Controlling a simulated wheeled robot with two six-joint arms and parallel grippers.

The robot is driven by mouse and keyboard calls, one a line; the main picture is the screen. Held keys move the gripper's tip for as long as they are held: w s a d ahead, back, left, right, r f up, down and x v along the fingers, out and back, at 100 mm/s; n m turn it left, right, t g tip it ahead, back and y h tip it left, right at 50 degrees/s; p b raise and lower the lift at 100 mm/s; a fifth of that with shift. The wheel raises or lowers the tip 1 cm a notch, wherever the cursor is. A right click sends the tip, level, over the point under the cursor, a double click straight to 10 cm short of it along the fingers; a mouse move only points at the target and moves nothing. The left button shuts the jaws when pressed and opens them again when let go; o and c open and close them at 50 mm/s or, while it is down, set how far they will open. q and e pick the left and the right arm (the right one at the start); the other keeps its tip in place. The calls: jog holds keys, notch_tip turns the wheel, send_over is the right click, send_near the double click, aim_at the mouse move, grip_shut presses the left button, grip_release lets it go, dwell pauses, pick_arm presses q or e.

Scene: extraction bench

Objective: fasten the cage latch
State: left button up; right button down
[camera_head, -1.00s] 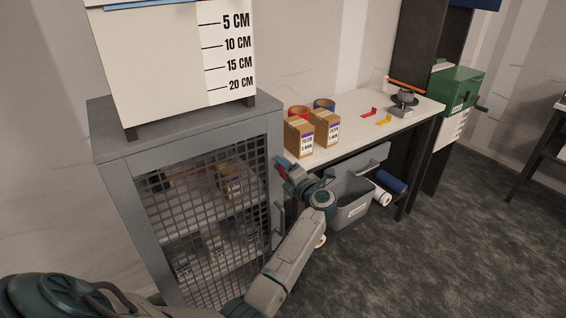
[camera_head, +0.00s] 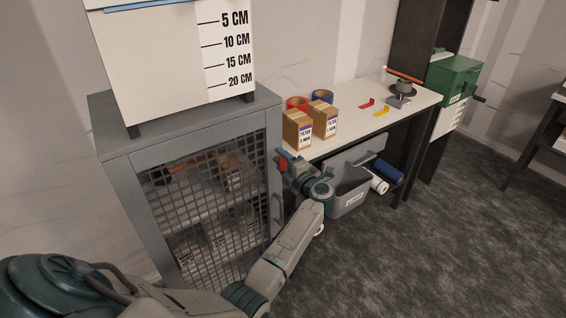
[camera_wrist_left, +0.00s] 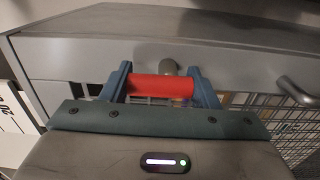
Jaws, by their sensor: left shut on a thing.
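The cage (camera_head: 140,150) is a grey cabinet with a mesh front door (camera_head: 205,220) at left in the head view. The door looks closed against the frame. The latch's red grip (camera_wrist_left: 161,87) is a short bar in the left wrist view, held between both fingers. A grey round post (camera_wrist_left: 169,67) shows just behind it. My left gripper (camera_head: 284,162) is at the cage's upper right front edge, shut on the red grip. Its fingers also show in the left wrist view (camera_wrist_left: 162,86). How the latch meets the frame is hidden. My right gripper is not in view.
The door's bar handle (camera_wrist_left: 298,92) lies right of the gripper in the left wrist view. A bench (camera_head: 400,120) with filter boxes (camera_head: 298,130) and tape rolls stands close to the right of the gripper. Open floor lies in front.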

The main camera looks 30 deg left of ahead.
pick_arm(q)
jog(key=o, duration=1)
jog(key=b+v, duration=0.3)
jog(key=v, duration=0.7)
jog(key=shift+s+d+f, duration=0.1)
jog(key=shift+s+d, duration=0.05)
jog(key=shift+d, duration=0.2)
